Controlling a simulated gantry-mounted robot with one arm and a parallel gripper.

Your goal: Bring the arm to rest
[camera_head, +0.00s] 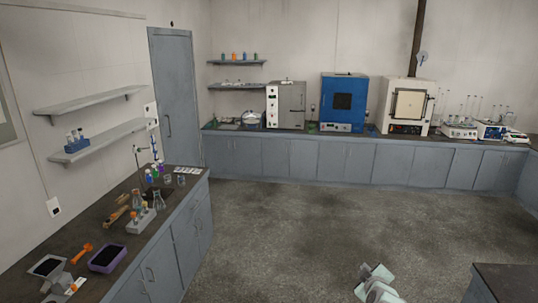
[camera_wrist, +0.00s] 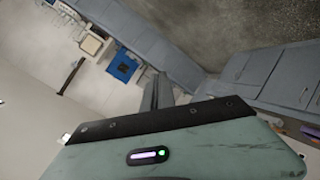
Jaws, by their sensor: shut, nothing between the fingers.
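My gripper (camera_wrist: 158,84) shows in the wrist view, with its grey-green body and black edge across the lower part of the picture. Its dark fingers stick out beyond the black edge, are together and hold nothing. It is in open air, apart from any bench, and the room looks strongly tilted behind it. In the head view, pale green parts of my arm (camera_head: 377,285) show at the bottom, right of the middle, above the floor. Most of the arm is out of the picture, and I cannot make out the fingers there.
A left bench (camera_head: 187,203) holds flasks, bottles and a purple-rimmed tray (camera_head: 108,258). The back bench carries a blue oven (camera_head: 344,90) and a white furnace (camera_head: 408,95). A dark-topped bench (camera_head: 510,280) stands at lower right. The middle floor (camera_head: 290,225) is clear.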

